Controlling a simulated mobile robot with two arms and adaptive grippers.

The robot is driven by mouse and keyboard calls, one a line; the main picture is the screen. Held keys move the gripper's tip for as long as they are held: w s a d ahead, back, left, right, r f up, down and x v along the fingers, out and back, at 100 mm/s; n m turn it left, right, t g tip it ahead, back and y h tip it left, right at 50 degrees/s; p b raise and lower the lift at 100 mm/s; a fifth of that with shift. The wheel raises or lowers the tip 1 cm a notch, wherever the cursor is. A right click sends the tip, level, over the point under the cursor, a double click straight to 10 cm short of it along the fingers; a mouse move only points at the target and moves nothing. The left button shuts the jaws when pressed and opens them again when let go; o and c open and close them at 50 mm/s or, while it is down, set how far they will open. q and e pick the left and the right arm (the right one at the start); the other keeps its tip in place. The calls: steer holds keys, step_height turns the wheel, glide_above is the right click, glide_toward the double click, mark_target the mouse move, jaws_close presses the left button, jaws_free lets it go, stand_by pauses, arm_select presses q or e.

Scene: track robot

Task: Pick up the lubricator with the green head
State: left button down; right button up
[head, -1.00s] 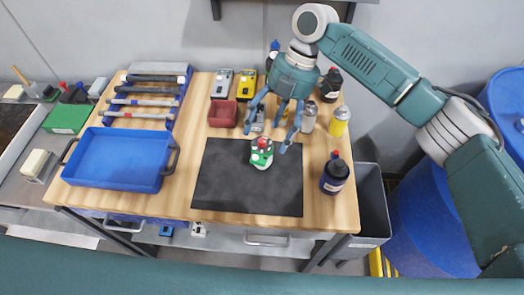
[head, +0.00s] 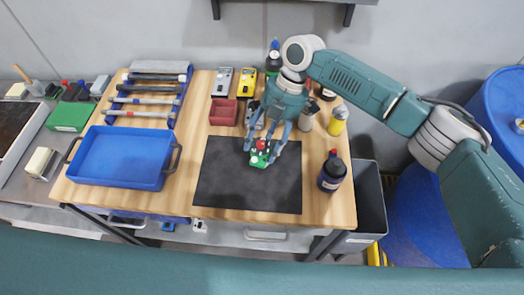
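A small green-topped unit with a red spot and a white spot (head: 258,160) is on the black mat (head: 245,192), near its top edge. It looks like the lubricator with the green head, though it is small in the picture. My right gripper (head: 260,153) reaches down over it from above, with fingers on both sides of the green head. The fingers hide part of it, and I cannot tell whether they touch or grip it. My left gripper is not in view.
Several bottles stand right of my gripper, including a yellow one (head: 338,120) and a dark one (head: 333,173). A red bin (head: 223,112) is behind the mat. A blue tray (head: 122,157) is at left. The lower mat is clear.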

steer(key=shift+s, duration=0.1)
steer(key=shift+c, duration=0.6)
steer(key=shift+r, duration=0.4)
steer(key=shift+c, duration=0.2)
step_height(320, 180, up, 19)
steer(key=b, duration=0.4)
steer(key=shift+r, duration=0.1)
steer(key=shift+w+d+p, duration=0.1)
steer(key=shift+w+p, duration=0.15)
steer(key=shift+p, duration=0.55)
